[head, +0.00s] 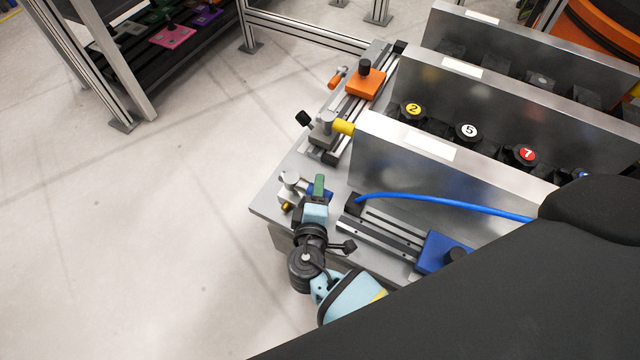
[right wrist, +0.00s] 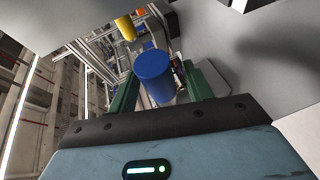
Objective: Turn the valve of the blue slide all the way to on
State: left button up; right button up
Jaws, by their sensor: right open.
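The blue slide is a grey rail with a blue carriage (head: 440,252) at the near end of the bench. A blue hose (head: 440,201) runs along the metal panel beside it. Its valve has a grey body (head: 290,182), partly hidden by my right gripper. The valve's blue handle (right wrist: 154,77) appears as a round-ended blue cylinder in the right wrist view. My right gripper (head: 319,187) is open at the valve, its green fingers on either side of the blue handle. I cannot tell whether they touch it. My left gripper is out of view.
A yellow valve handle (head: 343,127) stands just beyond, and an orange one (head: 334,78) beside the orange carriage (head: 364,83) farther back. Tall metal panels (head: 470,150) stand to the right, with numbered knobs between them. The floor to the left is clear.

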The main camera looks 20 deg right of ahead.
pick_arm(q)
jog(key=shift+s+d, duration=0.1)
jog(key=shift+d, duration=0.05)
pick_arm(e)
jog(key=shift+w, duration=0.1)
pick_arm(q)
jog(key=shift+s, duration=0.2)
pick_arm(e)
grip_shut()
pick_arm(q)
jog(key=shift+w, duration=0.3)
